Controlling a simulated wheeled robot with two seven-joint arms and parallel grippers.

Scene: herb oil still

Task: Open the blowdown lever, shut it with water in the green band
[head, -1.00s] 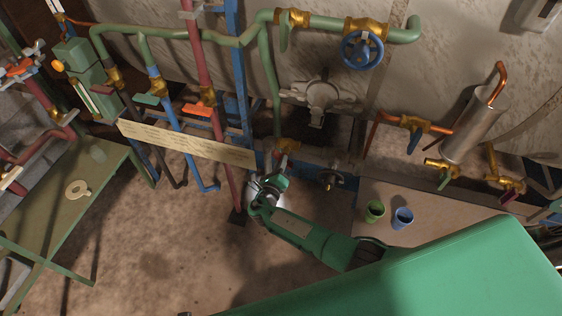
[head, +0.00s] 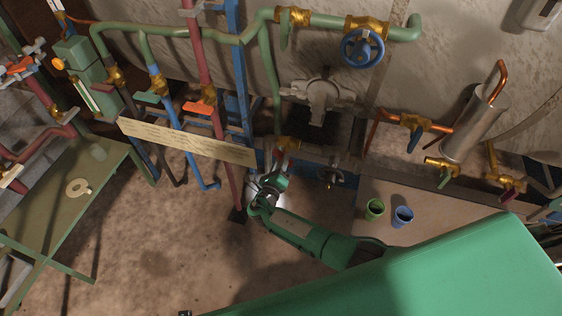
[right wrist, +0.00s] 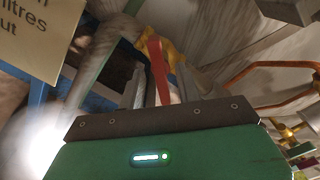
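In the right wrist view a red lever (right wrist: 158,70) hangs from a brass valve (right wrist: 150,42); I take it for the blowdown lever. My right gripper (right wrist: 161,90) has one grey finger on each side of the lever, with gaps showing between fingers and lever, so it looks open around it. In the head view my right gripper (head: 281,168) reaches up under the brass valve (head: 288,143) at the lower middle; the lever is mostly hidden there. A narrow pale gauge strip (head: 87,93) is on the green unit at left; its water level is too small to read. My left gripper is not visible.
A paper label strip (head: 185,141) hangs left of the valve, close to my right gripper. Red, blue and green pipes stand behind. A green cup (head: 374,209) and a blue cup (head: 402,217) stand on the bench at right. A green table (head: 60,205) is at left.

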